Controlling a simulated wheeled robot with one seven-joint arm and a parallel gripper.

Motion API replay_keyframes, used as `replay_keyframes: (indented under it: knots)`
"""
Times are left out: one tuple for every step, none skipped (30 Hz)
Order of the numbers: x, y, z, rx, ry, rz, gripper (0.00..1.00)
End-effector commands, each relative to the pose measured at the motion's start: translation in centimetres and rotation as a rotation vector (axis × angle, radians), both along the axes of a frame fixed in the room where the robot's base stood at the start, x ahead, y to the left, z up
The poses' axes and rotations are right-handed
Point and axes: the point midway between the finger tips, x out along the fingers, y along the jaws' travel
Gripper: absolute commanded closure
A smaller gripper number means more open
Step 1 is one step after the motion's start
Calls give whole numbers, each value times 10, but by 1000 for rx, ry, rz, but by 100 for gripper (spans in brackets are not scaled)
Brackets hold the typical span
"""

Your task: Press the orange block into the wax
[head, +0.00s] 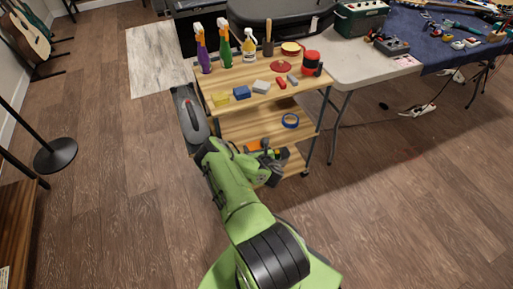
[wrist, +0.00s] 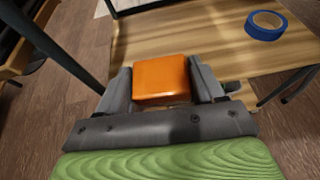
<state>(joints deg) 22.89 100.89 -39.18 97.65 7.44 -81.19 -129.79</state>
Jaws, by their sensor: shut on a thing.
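The orange block (wrist: 161,80) sits between the two fingers of my gripper (wrist: 163,82), which is shut on its sides. In the head view the orange block (head: 253,146) shows at the lower shelf of the wooden cart, partly hidden by my arm and gripper (head: 266,152). On the cart's top stands a shallow round tin with a pale yellowish top (head: 290,48), which looks like the wax. A flat red disc (head: 283,67), perhaps its lid, lies in front of it. The wax is not in the wrist view.
A blue tape roll (wrist: 265,25) lies on the cart's middle shelf (head: 240,122). The top (head: 250,73) carries several spray bottles, small coloured blocks and a red container (head: 310,62). A white table (head: 365,65) stands close on the right. The floor in front is clear.

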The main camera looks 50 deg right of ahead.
Motion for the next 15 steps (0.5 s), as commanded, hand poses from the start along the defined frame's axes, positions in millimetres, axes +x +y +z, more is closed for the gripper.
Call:
replay_keyframes:
  knots:
    - [4, 6, 3, -2, -1, 12, 63]
    - [5, 9, 5, -2, -1, 17, 63]
    - [6, 13, 7, -1, -2, 26, 63]
    - [7, 16, 8, -1, -2, 32, 63]
    - [9, 20, 10, -1, -2, 38, 63]
    - [10, 25, 12, -1, 0, 48, 63]
    - [12, 29, 14, -1, 0, 56, 63]
    - [14, 34, 16, 0, -1, 65, 63]
    - [16, 39, 18, 0, -1, 74, 63]
    - [17, 44, 21, -1, -1, 83, 63]
    - [19, 48, 23, -1, -1, 92, 63]
    - [22, 55, 26, -1, -1, 105, 63]
    - [24, 61, 28, -2, 0, 116, 63]
    - [26, 66, 31, -2, -1, 126, 63]
    - [28, 74, 34, 0, -1, 139, 63]
